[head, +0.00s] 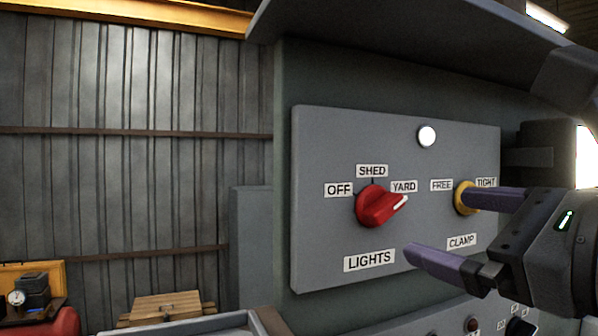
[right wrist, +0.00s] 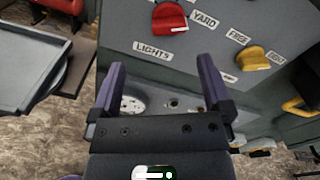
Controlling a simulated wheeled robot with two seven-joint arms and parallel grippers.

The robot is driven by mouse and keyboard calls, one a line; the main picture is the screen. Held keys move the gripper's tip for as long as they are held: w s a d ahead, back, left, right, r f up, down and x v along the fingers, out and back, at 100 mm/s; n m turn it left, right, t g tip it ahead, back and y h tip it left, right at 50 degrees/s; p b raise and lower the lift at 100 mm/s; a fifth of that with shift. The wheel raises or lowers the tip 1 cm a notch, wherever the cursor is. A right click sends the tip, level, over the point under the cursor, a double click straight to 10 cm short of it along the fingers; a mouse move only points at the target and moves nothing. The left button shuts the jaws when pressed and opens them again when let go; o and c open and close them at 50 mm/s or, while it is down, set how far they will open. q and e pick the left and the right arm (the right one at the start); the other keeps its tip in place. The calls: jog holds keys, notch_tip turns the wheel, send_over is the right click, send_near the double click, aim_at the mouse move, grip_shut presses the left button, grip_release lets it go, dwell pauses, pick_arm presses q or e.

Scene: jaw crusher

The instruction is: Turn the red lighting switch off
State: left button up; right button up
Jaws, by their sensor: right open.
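The red lighting switch (head: 378,206) is a rotary knob on a grey panel (head: 320,140), above the LIGHTS label (head: 369,260). OFF, SHED and YARD labels surround it, and its white pointer mark is toward YARD. It also shows at the top of the right wrist view (right wrist: 170,18). My right gripper (head: 445,228) is open and empty, to the right of the red switch and apart from it. Its upper finger partly covers the yellow CLAMP knob (head: 462,198) in the head view. My left gripper is not in view.
A white lamp (head: 427,136) glows on the panel above the switches. A hood (head: 400,35) overhangs the panel. A lower panel with more knobs (head: 472,324) lies beneath. A wooden crate (head: 166,306) and a gauge (head: 17,298) stand at lower left. Space left of the panel looks open.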

aim_at(390, 208)
jog(key=w+p, duration=0.1)
jog(key=w, duration=0.1)
jog(key=w+p, duration=0.1)
jog(key=w, duration=0.2)
jog(key=shift+w+a+r+p, duration=0.25)
jog(key=shift+w+r+p, duration=0.05)
jog(key=shift+w+p, duration=0.1)
jog(key=x, duration=0.1)
jog(key=p+x, duration=0.1)
jog(key=x, duration=0.1)
jog(key=shift+a, duration=0.35)
jog(key=shift+w+a, duration=0.15)
jog(key=shift+w+f, duration=0.1)
jog(key=c, duration=1.2)
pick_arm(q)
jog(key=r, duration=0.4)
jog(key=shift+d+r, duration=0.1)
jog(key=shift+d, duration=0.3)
pick_arm(e)
jog(key=shift+f, duration=0.1)
jog(key=shift+c, duration=0.2)
